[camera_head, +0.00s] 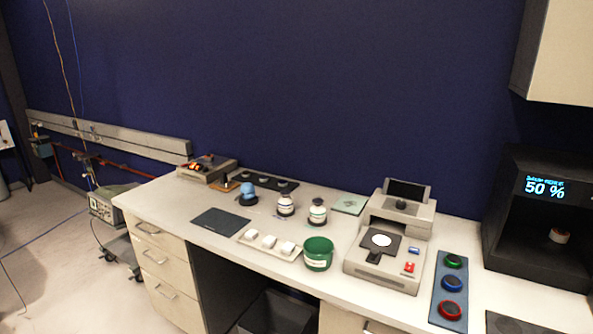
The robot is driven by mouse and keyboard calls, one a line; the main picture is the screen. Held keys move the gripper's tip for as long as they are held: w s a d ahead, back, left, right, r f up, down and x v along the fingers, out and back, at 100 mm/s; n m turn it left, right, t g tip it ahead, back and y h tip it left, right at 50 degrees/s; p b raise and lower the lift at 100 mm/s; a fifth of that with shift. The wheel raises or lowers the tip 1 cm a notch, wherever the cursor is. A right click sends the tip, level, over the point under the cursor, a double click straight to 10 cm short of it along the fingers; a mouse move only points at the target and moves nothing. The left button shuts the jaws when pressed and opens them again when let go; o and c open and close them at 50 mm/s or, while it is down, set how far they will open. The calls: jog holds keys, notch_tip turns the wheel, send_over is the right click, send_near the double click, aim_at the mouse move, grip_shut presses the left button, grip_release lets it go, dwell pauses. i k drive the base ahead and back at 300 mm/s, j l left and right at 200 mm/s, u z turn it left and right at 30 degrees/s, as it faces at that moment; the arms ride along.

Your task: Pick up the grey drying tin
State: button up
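I cannot pick out a grey drying tin for certain. A benchtop instrument (384,262) on the counter has an open lid and a round white disc (381,240) on its dark plate. A dark tray (286,187) near the wall carries several small dark round pieces, too small to identify. My gripper is not in view.
The counter (185,205) also holds a green tub (318,253), two white jars (286,204) (317,211), a tray of white blocks (268,243), a dark mat (222,221), a blue round-topped item (248,191) and a strip with green, blue and red ringed knobs (451,285). An overhead cabinet (560,55) hangs at right.

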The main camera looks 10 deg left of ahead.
aim_at(209, 158)
jog(key=i+j, duration=0.15)
jog(key=j, duration=0.3)
jog(key=i+j, duration=0.1)
jog(key=j, duration=0.35)
jog(key=i+j+z, duration=0.1)
jog(key=j, duration=0.35)
jog(key=i+j, duration=0.2)
jog(key=j, duration=0.25)
jog(key=i+j, duration=0.1)
jog(key=j, duration=0.35)
jog(key=i+j, duration=0.1)
jog(key=j, duration=0.4)
jog(key=i+j+z, duration=0.1)
jog(key=j, duration=0.35)
jog(key=i+j, duration=0.15)
jog(key=j, duration=0.3)
jog(key=i+j, duration=0.25)
jog(key=j, duration=0.15)
jog(key=i+j, duration=0.25)
jog(key=j, duration=0.15)
jog(key=i+j+z, duration=0.1)
jog(key=i+j, duration=0.4)
jog(key=j, duration=0.35)
